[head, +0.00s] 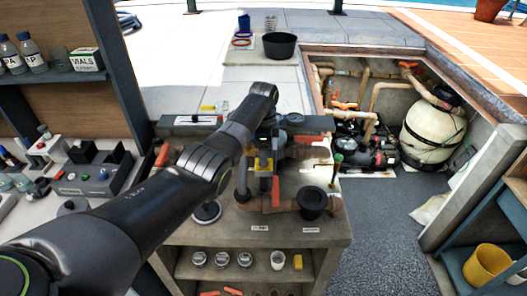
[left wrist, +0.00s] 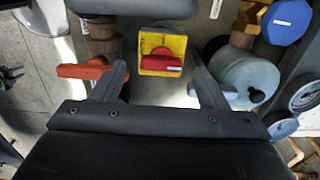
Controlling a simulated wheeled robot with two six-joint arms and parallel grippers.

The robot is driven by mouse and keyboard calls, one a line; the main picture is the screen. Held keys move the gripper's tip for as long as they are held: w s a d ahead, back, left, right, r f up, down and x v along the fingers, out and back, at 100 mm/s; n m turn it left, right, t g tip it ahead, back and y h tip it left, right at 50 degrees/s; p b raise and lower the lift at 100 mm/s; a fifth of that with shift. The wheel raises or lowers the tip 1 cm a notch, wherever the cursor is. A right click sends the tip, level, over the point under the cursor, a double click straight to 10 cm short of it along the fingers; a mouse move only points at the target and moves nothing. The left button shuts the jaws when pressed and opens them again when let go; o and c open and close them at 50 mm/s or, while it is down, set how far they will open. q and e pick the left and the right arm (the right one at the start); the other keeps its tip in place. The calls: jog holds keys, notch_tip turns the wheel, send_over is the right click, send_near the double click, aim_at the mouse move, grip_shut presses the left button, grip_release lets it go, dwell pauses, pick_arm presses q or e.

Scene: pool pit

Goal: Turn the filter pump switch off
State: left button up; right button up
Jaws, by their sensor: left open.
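The pump switch is a yellow plate (left wrist: 162,43) with a red knob (left wrist: 160,62), seen in the left wrist view. The knob's bar lies crosswise in that picture. My left gripper (left wrist: 158,72) is open, with one finger on each side of the knob and a gap on both sides; I cannot tell how far the fingertips are from the plate. My right gripper is not in view.
A red-orange valve handle (left wrist: 85,71) sits close to the left finger, and a pale blue round housing (left wrist: 247,78) is beside the right finger. Pipes and a dark cup (head: 312,203) stand on the bench (head: 330,232). The pit holds a tank (head: 432,132).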

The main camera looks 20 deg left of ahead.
pick_arm(q)
jog(key=shift+w+f, duration=0.15)
jog(key=shift+f, duration=1)
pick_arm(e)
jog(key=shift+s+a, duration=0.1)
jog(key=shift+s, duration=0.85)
pick_arm(q)
jog(key=shift+c, duration=0.5)
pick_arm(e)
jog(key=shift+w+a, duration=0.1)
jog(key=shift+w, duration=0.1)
pick_arm(q)
jog(key=c, duration=0.9)
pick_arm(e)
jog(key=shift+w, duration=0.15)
